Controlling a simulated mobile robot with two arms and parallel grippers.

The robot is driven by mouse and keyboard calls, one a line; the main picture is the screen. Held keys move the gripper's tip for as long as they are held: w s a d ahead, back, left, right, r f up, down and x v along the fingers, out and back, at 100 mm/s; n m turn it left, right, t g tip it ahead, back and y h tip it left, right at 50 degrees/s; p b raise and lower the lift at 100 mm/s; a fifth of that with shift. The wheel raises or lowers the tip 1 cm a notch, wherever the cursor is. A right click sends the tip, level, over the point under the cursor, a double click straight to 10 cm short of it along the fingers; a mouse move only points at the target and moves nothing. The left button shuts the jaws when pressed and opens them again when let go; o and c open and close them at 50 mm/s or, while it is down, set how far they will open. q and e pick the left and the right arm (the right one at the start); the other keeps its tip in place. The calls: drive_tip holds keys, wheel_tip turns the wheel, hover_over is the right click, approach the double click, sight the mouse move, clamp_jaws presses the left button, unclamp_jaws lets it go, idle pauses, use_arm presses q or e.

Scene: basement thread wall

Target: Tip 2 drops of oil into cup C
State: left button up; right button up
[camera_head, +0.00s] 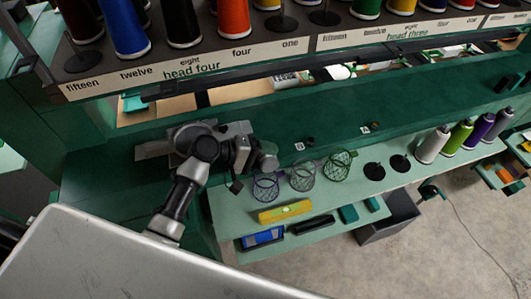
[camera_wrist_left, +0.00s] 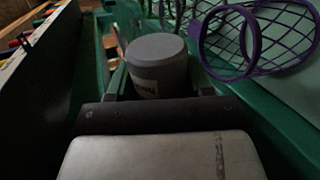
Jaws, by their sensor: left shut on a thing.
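My left gripper (camera_head: 246,157) is at the left end of the green bench, shut on a grey cylinder (camera_head: 266,160). In the left wrist view the grey cylinder (camera_wrist_left: 157,62) sits between the fingers (camera_wrist_left: 158,92), its round end toward the far side and a pale label on its side; the print is unreadable. The purple mesh (camera_wrist_left: 285,35) also shows close in the left wrist view. I cannot read which cup is C. My right gripper is out of view.
Small white tags (camera_head: 299,146) and dark knobs lie on the bench behind the cups. A yellow level (camera_head: 285,211) lies in front. A thread rack (camera_head: 240,53) overhangs the bench.

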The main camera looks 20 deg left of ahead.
use_arm(q)
drive_tip(key=shift+r, duration=0.1)
idle(0.6)
idle(0.4)
drive_tip(key=f+m+t+y+b, duration=0.1)
drive_tip(key=m+b, duration=0.1)
drive_tip(key=shift+f+b, duration=0.1)
drive_tip(key=shift+b, duration=0.2)
drive_tip(key=shift+m+t, duration=0.3)
drive_tip(key=shift+m, duration=0.2)
drive_tip(key=shift+r, duration=0.35)
